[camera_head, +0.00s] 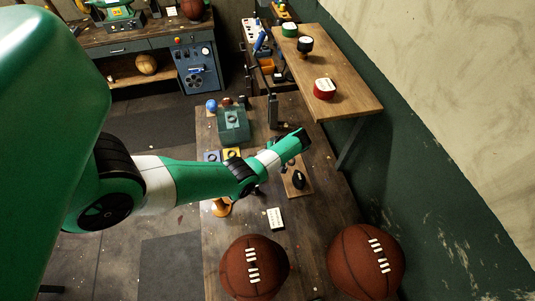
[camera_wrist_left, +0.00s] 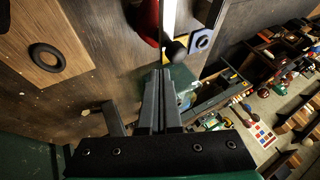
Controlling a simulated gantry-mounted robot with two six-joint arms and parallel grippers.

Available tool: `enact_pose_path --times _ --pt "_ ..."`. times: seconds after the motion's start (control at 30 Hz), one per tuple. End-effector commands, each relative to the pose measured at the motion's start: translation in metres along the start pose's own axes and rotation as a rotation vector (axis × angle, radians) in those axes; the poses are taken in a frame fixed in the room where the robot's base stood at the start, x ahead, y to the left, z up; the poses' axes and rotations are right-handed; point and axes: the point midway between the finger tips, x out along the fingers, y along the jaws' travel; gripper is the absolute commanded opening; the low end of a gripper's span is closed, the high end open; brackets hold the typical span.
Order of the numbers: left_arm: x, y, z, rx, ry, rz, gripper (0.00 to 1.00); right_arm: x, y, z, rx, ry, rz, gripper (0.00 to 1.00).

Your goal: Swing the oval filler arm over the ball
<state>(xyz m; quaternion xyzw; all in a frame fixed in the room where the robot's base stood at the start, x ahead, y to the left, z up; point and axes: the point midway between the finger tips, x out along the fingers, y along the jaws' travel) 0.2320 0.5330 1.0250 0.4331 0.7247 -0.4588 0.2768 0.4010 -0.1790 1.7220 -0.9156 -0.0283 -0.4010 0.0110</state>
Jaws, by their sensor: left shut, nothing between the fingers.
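Two brown leather balls with white lacing, a left ball (camera_head: 254,268) and a right ball (camera_head: 366,262), sit at the near end of the bench. My left gripper (camera_head: 294,142) is over the bench, beyond both balls and apart from them. In the left wrist view its fingers (camera_wrist_left: 160,85) are shut and empty. A bright metal bar (camera_wrist_left: 167,22) and a dark knob with a yellow part (camera_wrist_left: 175,51) show just beyond the fingertips; I cannot tell whether they touch. I cannot tell whether this bar is the oval filler arm. My right gripper is not in view.
A wooden board (camera_head: 303,190) with a dark oval piece (camera_head: 299,180) lies below my left wrist. A green box (camera_head: 233,123), a blue pad (camera_head: 212,156) and a white card (camera_head: 275,218) are on the bench.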

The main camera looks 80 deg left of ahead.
Motion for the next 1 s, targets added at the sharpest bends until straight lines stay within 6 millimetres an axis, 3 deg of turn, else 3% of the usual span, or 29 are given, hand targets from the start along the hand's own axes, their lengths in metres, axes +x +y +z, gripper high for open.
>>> enact_pose_path --times 0.03,0.2,0.4,1.0 --pt "-0.017 -0.001 -0.003 0.0 0.003 0.004 0.0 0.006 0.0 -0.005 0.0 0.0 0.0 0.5" --pt "-0.056 -0.001 -0.002 0.0 0.002 0.003 0.0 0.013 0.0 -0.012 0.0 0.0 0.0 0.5" --pt "-0.082 0.0 -0.001 0.0 0.001 0.002 0.0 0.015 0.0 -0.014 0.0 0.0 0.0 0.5" --pt "-0.085 0.0 0.0 0.0 0.0 0.0 0.0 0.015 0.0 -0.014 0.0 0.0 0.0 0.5"
